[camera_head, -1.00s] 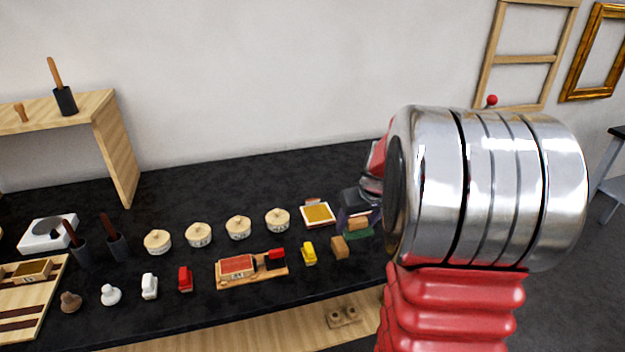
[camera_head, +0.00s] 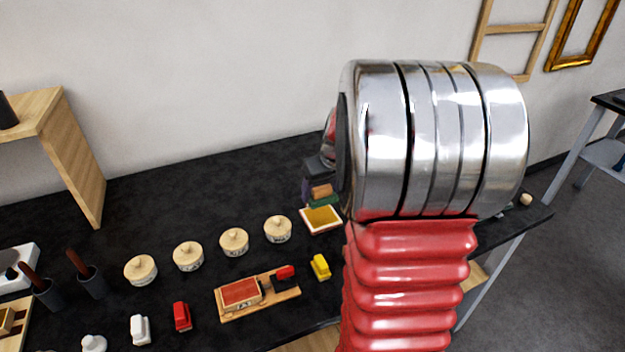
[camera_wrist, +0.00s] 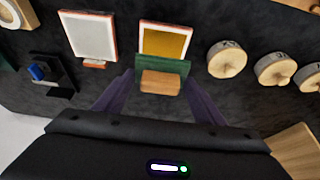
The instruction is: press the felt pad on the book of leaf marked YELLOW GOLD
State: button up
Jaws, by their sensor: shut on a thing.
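My gripper (camera_wrist: 158,98) is shut on a felt pad, a wooden block (camera_wrist: 160,82) with a green felt face (camera_wrist: 165,67). The pad also shows in the head view as a block (camera_head: 321,190) over green felt (camera_head: 325,202), partly hidden by my arm. A book of leaf with a yellow-gold sheet (camera_wrist: 167,42) and an orange-red edge lies just beyond the pad; it also shows in the head view (camera_head: 320,219). The felt overlaps the book's near edge in the wrist view; I cannot tell whether they touch. I cannot read its marking.
Beside it lies a book with a pale sheet (camera_wrist: 92,36). Round lidded pots (camera_head: 277,229) stand in a row. A yellow block (camera_head: 320,267) stands nearby. A dark stand with a blue piece (camera_wrist: 40,74) sits left in the wrist view.

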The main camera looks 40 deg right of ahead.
aim_at(318, 212)
jog(key=shift+w, duration=0.35)
jog(key=shift+f, duration=0.1)
jog(key=shift+s+f, duration=0.1)
jog(key=shift+f, duration=2.75)
jog(key=shift+f, duration=0.5)
jog(key=shift+d+r, duration=0.1)
jog(key=shift+r, duration=3.45)
